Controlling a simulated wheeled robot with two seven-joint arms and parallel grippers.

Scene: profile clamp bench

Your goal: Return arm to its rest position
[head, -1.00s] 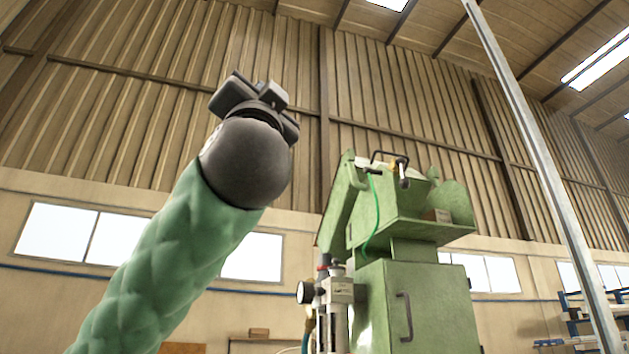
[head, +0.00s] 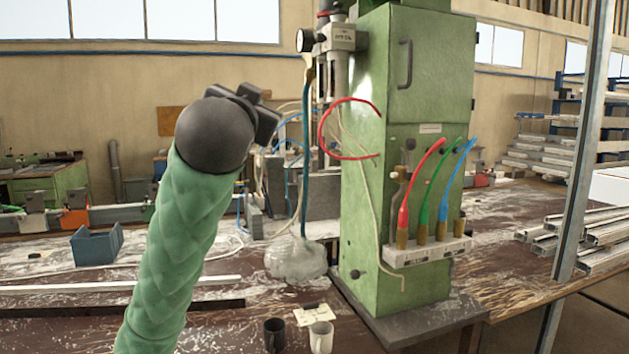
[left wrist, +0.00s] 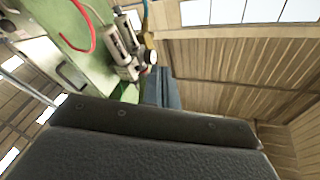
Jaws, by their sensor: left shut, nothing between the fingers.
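My left arm, in a green quilted sleeve, rises from the bottom left of the head view. My left gripper (head: 258,108) is at its top, a dark block beyond the round black wrist, raised above the bench and left of the green machine cabinet (head: 415,90). It is shut with nothing in it. In the left wrist view its dark body (left wrist: 150,140) fills the bottom, with the green cabinet (left wrist: 85,50) and a regulator (left wrist: 122,50) beyond. My right gripper is in neither view.
The bench (head: 500,260) holds a dark mug (head: 274,336), a pale mug (head: 321,338), a blue-grey bin (head: 96,245) and a white profile bar (head: 70,286). Coloured hoses (head: 424,185) stick out from the cabinet. A metal post (head: 583,150) and stacked profiles (head: 590,235) stand right.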

